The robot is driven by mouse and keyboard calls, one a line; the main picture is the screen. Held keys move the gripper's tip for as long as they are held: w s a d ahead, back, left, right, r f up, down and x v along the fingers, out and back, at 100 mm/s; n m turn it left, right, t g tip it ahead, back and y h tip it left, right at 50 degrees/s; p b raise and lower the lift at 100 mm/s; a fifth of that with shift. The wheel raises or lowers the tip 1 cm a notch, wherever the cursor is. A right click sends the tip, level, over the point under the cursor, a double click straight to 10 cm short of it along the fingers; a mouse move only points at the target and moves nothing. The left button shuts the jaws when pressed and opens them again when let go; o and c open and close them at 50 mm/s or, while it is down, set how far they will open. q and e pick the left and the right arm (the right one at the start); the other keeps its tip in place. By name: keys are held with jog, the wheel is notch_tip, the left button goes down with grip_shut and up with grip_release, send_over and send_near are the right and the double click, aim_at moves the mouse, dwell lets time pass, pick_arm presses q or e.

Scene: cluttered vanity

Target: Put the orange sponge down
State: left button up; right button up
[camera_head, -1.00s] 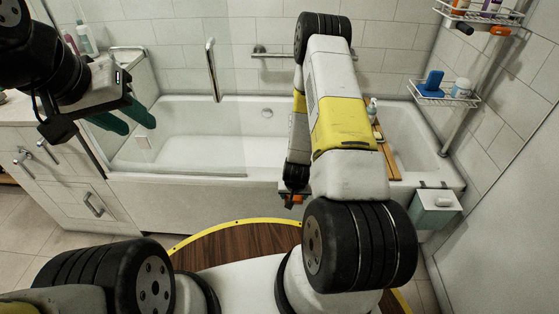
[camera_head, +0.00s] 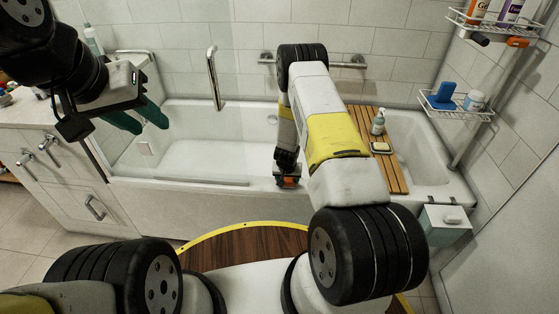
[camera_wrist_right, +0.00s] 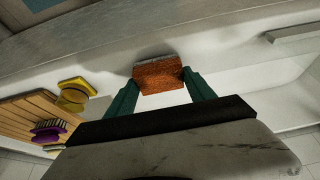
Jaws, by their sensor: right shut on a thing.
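The orange sponge (camera_wrist_right: 158,76) is between the two green fingertips of my right gripper (camera_wrist_right: 160,82) in the right wrist view. The gripper is shut on it. In the head view, my right gripper (camera_head: 288,180) hangs down by the bathtub's front rim, with a bit of orange at its tip; its fingers are hardly visible there. My left gripper (camera_head: 143,117) is at the upper left. Its green fingers are apart, and nothing shows between them.
A wooden bath tray (camera_head: 393,172) spans the bathtub (camera_head: 215,187) on the right, carrying a soap dispenser (camera_head: 378,122). The wrist view shows a yellow item (camera_wrist_right: 75,92) and a purple brush (camera_wrist_right: 47,134) near the tray. Wire shelves (camera_head: 455,104) hang on the right wall.

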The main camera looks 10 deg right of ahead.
jog(key=shift+w+f, duration=0.15)
jog(key=shift+f, duration=0.15)
jog(key=shift+f, duration=0.1)
jog(key=shift+f, duration=0.1)
jog(key=o, duration=1.3)
